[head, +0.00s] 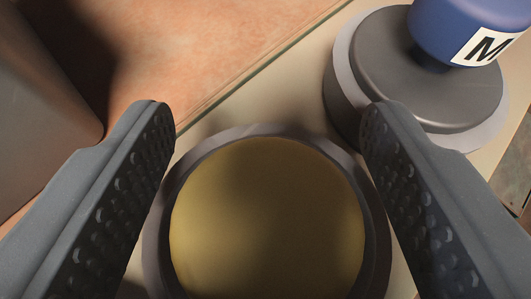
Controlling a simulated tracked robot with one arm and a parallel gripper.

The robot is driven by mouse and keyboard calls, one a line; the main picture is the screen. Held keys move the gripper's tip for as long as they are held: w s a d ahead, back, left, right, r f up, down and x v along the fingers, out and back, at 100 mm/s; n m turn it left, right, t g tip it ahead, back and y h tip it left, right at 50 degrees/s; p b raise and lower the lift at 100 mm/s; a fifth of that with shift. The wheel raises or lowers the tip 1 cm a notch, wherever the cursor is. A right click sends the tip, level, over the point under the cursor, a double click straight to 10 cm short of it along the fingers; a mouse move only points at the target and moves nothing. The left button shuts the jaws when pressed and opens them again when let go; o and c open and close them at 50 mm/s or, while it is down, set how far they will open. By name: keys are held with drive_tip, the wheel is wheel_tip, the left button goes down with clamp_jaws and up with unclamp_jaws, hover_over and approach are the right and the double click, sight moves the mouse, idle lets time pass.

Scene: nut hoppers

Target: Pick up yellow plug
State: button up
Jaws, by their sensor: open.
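A round yellow top, which looks like the yellow plug (267,220), sits inside a dark grey ring (160,225) at the bottom middle of the head view. My gripper (262,125) is open, with one dark studded finger to the left of the plug and one to the right. The fingers appear to straddle the ring and plug. Nothing is held between them. I cannot tell how far the fingertips are above the ring or whether they touch it. The lower edge of the ring is cut off by the frame.
A blue plug (440,25) with a white label marked "M" stands on a dark grey round base (400,70) at the upper right, close to the right finger. A beige surface (235,115) lies beneath. A reddish-orange floor (190,50) and a grey rounded object (35,90) are at the upper left.

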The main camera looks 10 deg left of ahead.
drive_tip(key=shift+w+f, duration=0.1)
drive_tip(key=c, duration=1.2)
